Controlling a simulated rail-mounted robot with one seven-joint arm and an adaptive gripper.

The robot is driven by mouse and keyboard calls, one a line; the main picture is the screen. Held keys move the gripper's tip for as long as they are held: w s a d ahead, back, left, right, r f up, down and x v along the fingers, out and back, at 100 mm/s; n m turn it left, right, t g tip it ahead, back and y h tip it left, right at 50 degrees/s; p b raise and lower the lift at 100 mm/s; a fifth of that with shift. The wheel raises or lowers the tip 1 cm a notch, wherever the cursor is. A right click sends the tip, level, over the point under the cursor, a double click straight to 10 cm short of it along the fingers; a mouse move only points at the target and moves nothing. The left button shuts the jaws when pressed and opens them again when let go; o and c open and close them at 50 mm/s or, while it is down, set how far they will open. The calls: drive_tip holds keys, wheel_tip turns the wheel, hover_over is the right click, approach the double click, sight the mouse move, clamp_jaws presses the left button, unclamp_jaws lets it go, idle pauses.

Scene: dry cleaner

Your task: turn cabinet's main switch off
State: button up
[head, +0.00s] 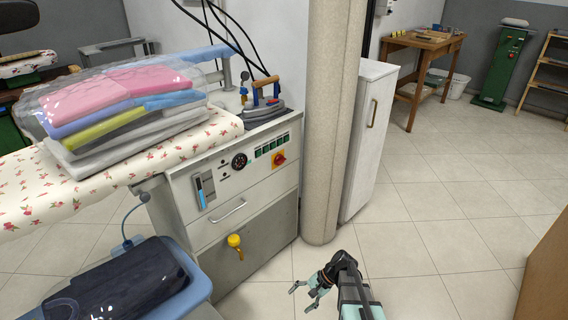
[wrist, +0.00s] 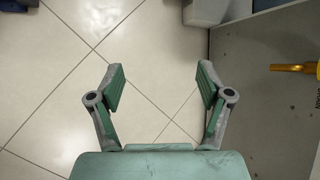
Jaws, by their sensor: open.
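In the head view, a grey-white cabinet (head: 216,215) stands at the end of the ironing board. Its main switch, a red rotary knob on a yellow plate (head: 279,159), is on the upper right of the front panel. I cannot tell the knob's exact position. My gripper (head: 302,300) is low at the bottom of the head view, in front of and below the cabinet, well apart from the switch. In the wrist view my gripper (wrist: 160,85) is open and empty above the tiled floor. The switch does not show there.
A yellow valve handle (head: 235,243) sticks out low on the cabinet and shows in the wrist view (wrist: 294,68). A round column (head: 331,130) stands right of the cabinet. Tiled floor (head: 440,215) is free to the right.

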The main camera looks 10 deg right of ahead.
drive_tip(key=w+d+r+m+t+y, duration=0.1)
drive_tip(key=w+d+r+m+t, duration=0.25)
drive_tip(key=w+r, duration=0.55)
drive_tip(key=w+d+r+m+t+y+p, duration=0.1)
drive_tip(key=w+d+r+m+t, duration=0.2)
drive_tip(key=w+r+m+t, duration=0.55)
drive_tip(key=w+d+r+m+y, duration=0.1)
drive_tip(key=w+d+r, duration=0.2)
drive_tip(key=w+r, duration=0.65)
drive_tip(key=m+t, duration=0.3)
drive_tip(key=m, duration=0.4)
approach(283, 162)
drive_tip(key=x, duration=0.9)
drive_tip(key=shift+w+a+b, duration=0.2)
drive_tip(key=shift+w+b, duration=0.05)
drive_tip(key=shift+b, duration=0.15)
drive_tip(key=c, duration=1.2)
